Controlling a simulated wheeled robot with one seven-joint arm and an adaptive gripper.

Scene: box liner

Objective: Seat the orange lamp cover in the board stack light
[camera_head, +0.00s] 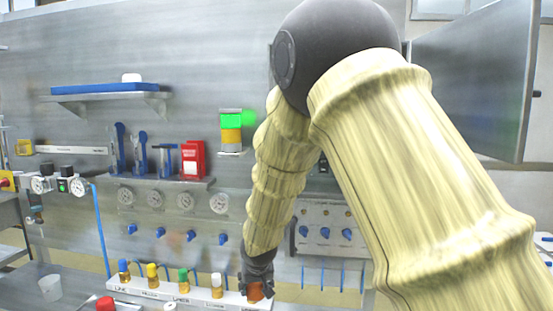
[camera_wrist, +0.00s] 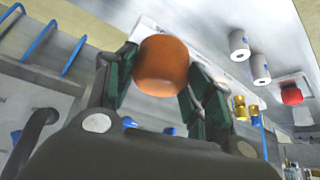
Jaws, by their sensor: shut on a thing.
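My gripper (camera_wrist: 160,85) is shut on the orange lamp cover (camera_wrist: 162,65), which sits between its two fingers in the wrist view. In the head view the cover (camera_head: 255,292) shows at the right end of the white labelled rail (camera_head: 134,290), under my gripper (camera_head: 258,280). I cannot tell whether it touches the rail. The board stack light (camera_head: 231,132) stands on a small bracket on the grey board, above and left of my gripper. It shows a lit green section on top and an amber section below.
Several capped brass fittings (camera_head: 153,276) stand along the rail. A shelf with blue tools (camera_head: 140,152) and a red box (camera_head: 193,159) is on the board, above gauges (camera_head: 219,203) and blue valves (camera_head: 223,239). A red knob (camera_head: 105,304) and white cup (camera_head: 50,287) are at lower left.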

